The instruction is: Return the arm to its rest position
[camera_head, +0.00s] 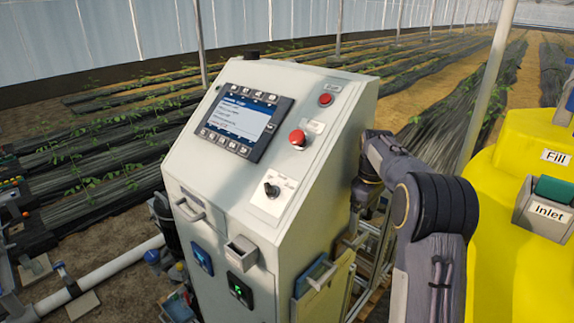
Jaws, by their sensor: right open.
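My right arm comes in from the lower right and bends beside the right side of the pale control cabinet (235,185). My right gripper (366,207) is small and dark at the end of this arm, close to the cabinet's right side wall. It is open, and I see nothing held in it. Its fingertips are partly hidden, and I cannot tell whether it touches the cabinet. My left arm and gripper are not in view.
The cabinet carries a lit screen (242,121), a red button (297,137) and a black knob (272,189). A yellow tank (515,240) stands close on the right of my arm. White pipe (115,262) and pump parts lie at left. Planted rows are behind.

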